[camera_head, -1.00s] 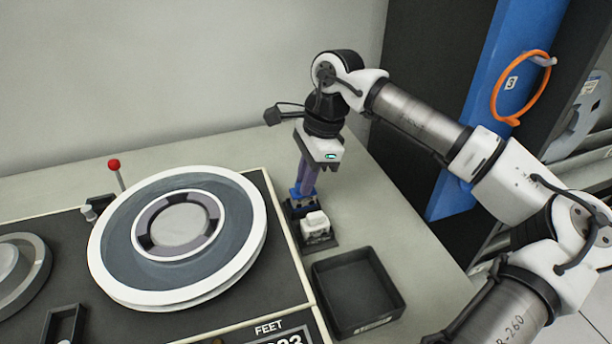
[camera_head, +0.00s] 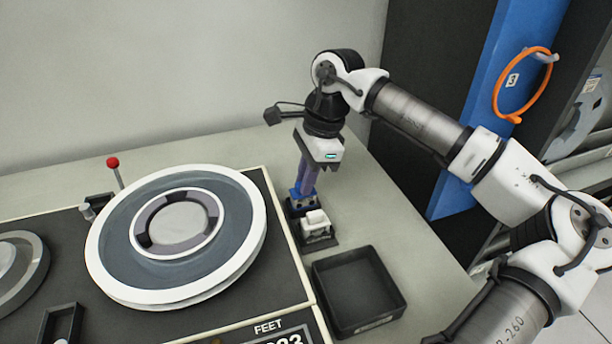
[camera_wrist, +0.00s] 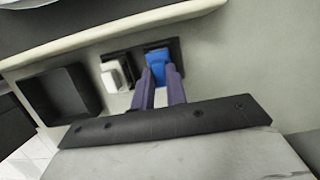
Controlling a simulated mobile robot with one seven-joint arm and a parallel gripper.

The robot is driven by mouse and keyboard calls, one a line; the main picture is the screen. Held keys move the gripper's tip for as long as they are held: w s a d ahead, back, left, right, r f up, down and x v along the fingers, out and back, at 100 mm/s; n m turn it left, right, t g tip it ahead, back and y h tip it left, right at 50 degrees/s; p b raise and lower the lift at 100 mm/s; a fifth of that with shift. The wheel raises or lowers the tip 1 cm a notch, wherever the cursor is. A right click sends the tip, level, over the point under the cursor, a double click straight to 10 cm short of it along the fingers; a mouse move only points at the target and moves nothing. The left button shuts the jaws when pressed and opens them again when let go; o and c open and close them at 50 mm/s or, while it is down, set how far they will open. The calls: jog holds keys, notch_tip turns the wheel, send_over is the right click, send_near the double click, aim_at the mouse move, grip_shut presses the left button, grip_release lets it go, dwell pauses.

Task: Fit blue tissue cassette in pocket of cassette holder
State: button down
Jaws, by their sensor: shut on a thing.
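The blue tissue cassette (camera_head: 299,198) is between the fingertips of my gripper (camera_head: 303,190), which is shut on it and points down. In the wrist view the blue cassette (camera_wrist: 157,57) shows just beyond my fingertips (camera_wrist: 159,72), against a black pocket of the dark cassette holder (camera_wrist: 177,47). In the head view it is at the far end of the holder (camera_head: 332,241). Its lower part is hidden, so I cannot tell how deep it sits. A white cassette (camera_head: 316,222) sits in the holder's nearer pocket; it also shows in the wrist view (camera_wrist: 114,74).
An empty black tray (camera_head: 358,290) stands just in front of the holder. A large reel (camera_head: 100,240) on a dark console is to the left, with a red-tipped lever (camera_head: 113,163) behind it. The counter to the right of the holder is clear.

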jog(key=shift+f+b, duration=0.45)
jog(key=shift+f, duration=0.15)
jog(key=c, duration=1.3)
grip_release()
jog(key=shift+c, duration=0.2)
jog(key=shift+c, duration=0.9)
jog(key=shift+r, duration=0.2)
jog(key=shift+s+a+r+p+v, duration=0.1)
jog(key=shift+a+p+v, duration=0.2)
jog(key=shift+p+v, duration=0.75)
jog(key=shift+s+a+r+p+v, duration=0.1)
jog(key=shift+a+p+v, duration=0.15)
jog(key=shift+p+v, duration=0.85)
jog(key=shift+s+a+p+v, duration=0.1)
jog(key=shift+a+p+v, duration=0.25)
jog(key=shift+v, duration=1.3)
